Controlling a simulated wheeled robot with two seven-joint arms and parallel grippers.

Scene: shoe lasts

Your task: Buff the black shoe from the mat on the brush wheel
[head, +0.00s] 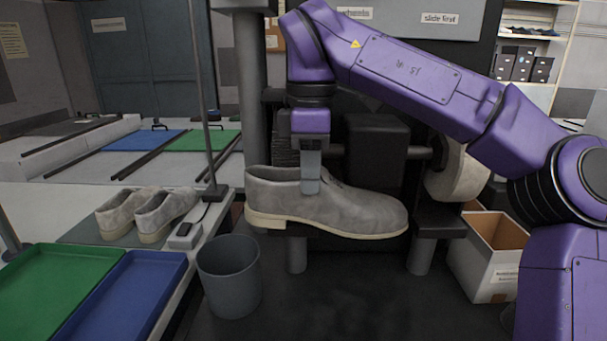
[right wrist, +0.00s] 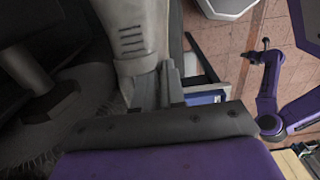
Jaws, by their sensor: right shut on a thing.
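My right gripper (head: 311,185) points down and is shut on the upper edge of a grey shoe (head: 350,208) with a pale sole; no black shoe shows. The shoe is held level, toe to the right, in front of the machine. In the right wrist view the grey shoe (right wrist: 133,35) sits between my fingers (right wrist: 165,85). A bristly wheel (right wrist: 28,145) shows at lower left there; I cannot tell whether the shoe touches it. In the head view a dark ridged wheel (head: 285,146) is mostly hidden behind the shoe. My left gripper is small and unclear in the right wrist view (right wrist: 264,43).
A pale wheel (head: 455,172) is on the machine's right. Two grey shoes (head: 150,213) stand on a mat (head: 85,234) at left, near green (head: 60,285) and blue (head: 125,295) trays. A grey bin (head: 228,278) and cardboard box (head: 485,265) stand below.

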